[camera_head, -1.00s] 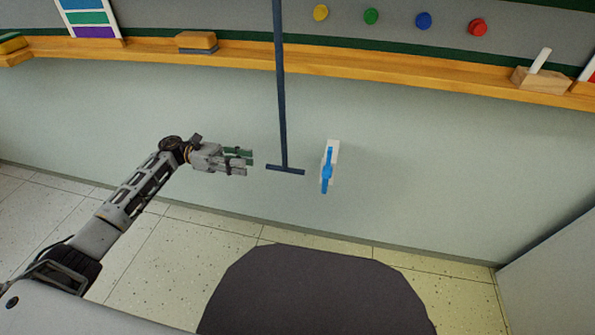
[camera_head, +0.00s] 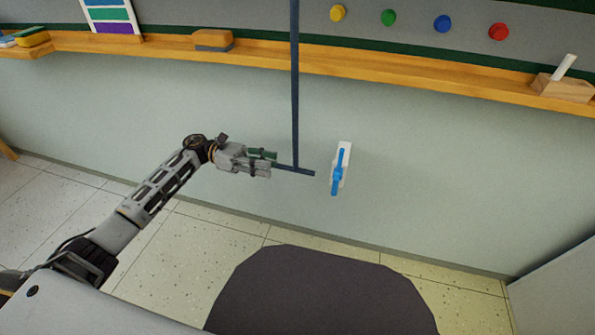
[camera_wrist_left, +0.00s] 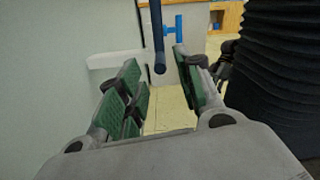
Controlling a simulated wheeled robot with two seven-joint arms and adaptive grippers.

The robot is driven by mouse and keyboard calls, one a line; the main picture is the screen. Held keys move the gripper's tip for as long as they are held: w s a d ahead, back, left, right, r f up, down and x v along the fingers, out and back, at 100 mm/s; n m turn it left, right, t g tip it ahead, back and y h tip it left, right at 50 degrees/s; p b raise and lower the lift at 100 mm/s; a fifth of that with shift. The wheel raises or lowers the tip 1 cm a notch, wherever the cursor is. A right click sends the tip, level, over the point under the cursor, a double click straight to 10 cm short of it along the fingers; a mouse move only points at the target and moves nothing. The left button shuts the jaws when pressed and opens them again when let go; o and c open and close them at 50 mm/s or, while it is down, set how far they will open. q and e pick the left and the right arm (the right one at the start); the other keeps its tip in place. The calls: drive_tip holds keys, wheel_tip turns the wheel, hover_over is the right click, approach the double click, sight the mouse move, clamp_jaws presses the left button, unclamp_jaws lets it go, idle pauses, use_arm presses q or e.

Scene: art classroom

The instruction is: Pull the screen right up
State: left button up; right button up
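A dark blue vertical rod (camera_head: 295,90) hangs in front of the wall and ends in a short crossbar (camera_head: 303,171). The screen itself cannot be made out. My left gripper (camera_head: 272,163) is at the left end of the crossbar, which its fingertips partly hide in the head view. In the left wrist view my gripper (camera_wrist_left: 160,95) is open, with green pads apart. The near end of the crossbar (camera_wrist_left: 158,68) shows between or just beyond the fingertips, with no pad visibly closed on it. My right gripper is not in view.
A blue lever (camera_head: 338,175) on a white plate is on the wall just right of the crossbar. A wooden ledge (camera_head: 390,73) crosses above, with an eraser (camera_head: 213,40) and a chalk block (camera_head: 563,88). Colored magnets are on the board. Open wall lies below the ledge.

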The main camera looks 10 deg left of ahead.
sight(293, 169)
use_arm(q)
drive_tip(key=shift+s+d+b, duration=0.15)
drive_tip(key=shift+d+b, duration=0.7)
drive_tip(key=shift+d, duration=3.95)
clamp_jaws()
